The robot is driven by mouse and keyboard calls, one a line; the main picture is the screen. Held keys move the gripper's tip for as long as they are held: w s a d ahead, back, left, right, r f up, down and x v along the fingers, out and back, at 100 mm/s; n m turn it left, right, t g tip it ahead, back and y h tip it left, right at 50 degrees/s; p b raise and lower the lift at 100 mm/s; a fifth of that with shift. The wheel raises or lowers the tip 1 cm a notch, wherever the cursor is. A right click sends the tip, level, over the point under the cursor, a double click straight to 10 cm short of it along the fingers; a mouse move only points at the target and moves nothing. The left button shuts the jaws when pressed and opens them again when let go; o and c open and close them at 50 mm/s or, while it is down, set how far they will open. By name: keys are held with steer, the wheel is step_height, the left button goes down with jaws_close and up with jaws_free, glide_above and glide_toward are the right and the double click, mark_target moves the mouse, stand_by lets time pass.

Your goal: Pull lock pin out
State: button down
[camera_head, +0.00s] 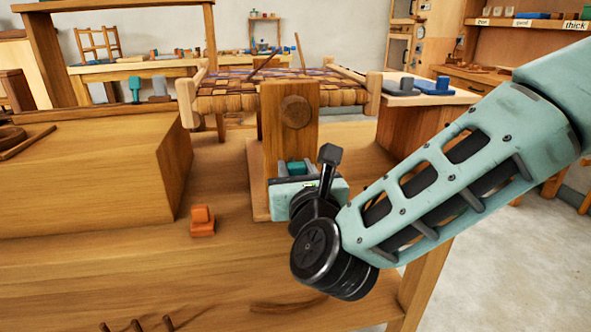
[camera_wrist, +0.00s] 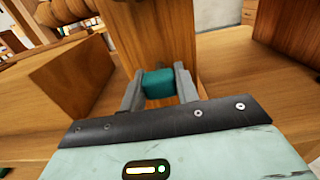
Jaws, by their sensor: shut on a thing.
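The teal head of the lock pin (camera_wrist: 158,83) sits between the two grey fingers of my gripper (camera_wrist: 159,88) in the wrist view. My gripper is shut on it, in front of the lower part of an upright wooden post (camera_head: 290,140). In the head view the pin's teal head (camera_head: 296,168) shows just above my gripper (camera_head: 295,171), and my wrist hides part of the area. The shaft of the pin is not visible, so I cannot tell how deep it sits in the post.
A round wooden peg end (camera_head: 295,112) shows high on the post. A woven seat (camera_head: 230,92) stands behind it. A small orange block (camera_head: 202,220) lies on the bench (camera_head: 130,255) to the left, near a large wooden block (camera_head: 95,180). The bench front is mostly clear.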

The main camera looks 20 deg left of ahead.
steer(key=shift+b+v, duration=0.3)
steer(key=shift+v, duration=0.75)
steer(key=c, duration=1)
jaws_free()
steer(key=shift+c, duration=0.2)
steer(key=v, duration=1.7)
steer(key=shift+s, duration=0.35)
